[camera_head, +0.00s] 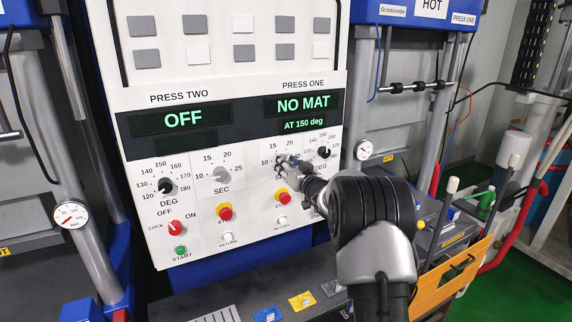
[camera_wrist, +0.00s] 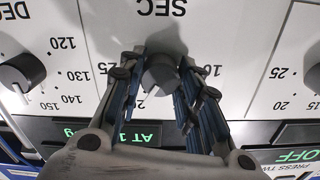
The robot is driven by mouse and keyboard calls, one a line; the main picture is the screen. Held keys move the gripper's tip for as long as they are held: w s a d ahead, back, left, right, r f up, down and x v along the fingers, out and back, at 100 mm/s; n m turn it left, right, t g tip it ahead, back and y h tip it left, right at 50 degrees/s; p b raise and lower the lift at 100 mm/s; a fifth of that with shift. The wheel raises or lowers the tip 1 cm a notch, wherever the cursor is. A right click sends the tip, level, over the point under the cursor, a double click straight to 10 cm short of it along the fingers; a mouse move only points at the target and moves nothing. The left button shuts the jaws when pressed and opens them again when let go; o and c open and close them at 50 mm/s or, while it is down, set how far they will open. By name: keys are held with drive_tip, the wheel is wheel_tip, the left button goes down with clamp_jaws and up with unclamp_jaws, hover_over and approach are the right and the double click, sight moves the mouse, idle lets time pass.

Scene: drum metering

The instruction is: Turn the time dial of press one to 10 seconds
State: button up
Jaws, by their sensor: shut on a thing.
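The time dial of press one is a grey knob (camera_wrist: 160,75) on the white panel, by the upside-down SEC label in the wrist view. My gripper (camera_wrist: 158,72) is shut on it, with one finger on each side of the knob. The scale figure 10 shows to its right and 25 to its left in that view. In the head view my gripper (camera_head: 288,163) reaches the panel below the PRESS ONE display (camera_head: 303,104), and hides most of the dial.
The black DEG dial of press one (camera_head: 324,152) is close on the right. Press two's grey SEC dial (camera_head: 221,174) and black DEG dial (camera_head: 166,186) are to the left. The display reads NO MAT, AT 150 deg.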

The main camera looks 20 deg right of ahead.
drive_tip(key=shift+c, duration=1.4)
drive_tip(key=shift+n+b, duration=0.3)
drive_tip(key=shift+b, duration=0.05)
drive_tip(key=n+b, duration=1.6)
drive_tip(key=n, duration=0.7)
drive_tip(key=shift+b, duration=0.3)
drive_tip(key=shift+n, duration=0.3)
drive_tip(key=o, duration=1)
